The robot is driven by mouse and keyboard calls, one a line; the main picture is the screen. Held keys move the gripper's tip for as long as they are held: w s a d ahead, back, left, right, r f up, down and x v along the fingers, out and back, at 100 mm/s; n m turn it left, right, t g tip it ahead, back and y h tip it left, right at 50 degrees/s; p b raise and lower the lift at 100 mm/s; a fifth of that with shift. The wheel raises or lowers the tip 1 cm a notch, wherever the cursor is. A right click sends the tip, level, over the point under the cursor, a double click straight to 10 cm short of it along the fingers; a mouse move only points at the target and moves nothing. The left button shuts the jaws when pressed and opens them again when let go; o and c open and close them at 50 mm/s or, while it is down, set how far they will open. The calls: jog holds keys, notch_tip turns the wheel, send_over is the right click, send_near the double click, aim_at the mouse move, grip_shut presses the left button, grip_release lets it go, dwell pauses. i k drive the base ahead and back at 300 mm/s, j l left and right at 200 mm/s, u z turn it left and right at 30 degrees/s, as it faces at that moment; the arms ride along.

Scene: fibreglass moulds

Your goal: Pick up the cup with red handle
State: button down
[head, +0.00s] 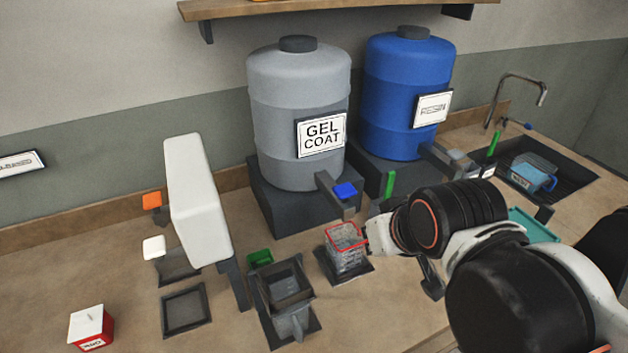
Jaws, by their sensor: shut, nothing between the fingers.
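A clear cup with a red rim or handle (348,257) stands upright on a dark square pad on the counter, in front of the grey GEL COAT drum (290,90). My gripper (371,238) is just to the right of the cup, close to its upper edge. It is shut with nothing held. The fingertips are small and partly hidden by my arm, so I cannot tell if they touch the cup.
A grey spout with a blue lever (345,190) overhangs the cup. A grey container (288,290) stands left of it, near a white dispenser (195,200). A blue drum (400,90) and a sink (560,165) with a blue cup (530,178) are behind my arm.

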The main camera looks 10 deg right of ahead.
aim_at(344, 247)
jog(key=z, duration=0.4)
jog(key=k+j+z, duration=0.35)
jog(key=z, duration=0.15)
jog(key=k+j+z, duration=0.2)
jog(key=k+z, duration=0.25)
jog(key=k+j, duration=0.15)
jog(key=k, duration=0.35)
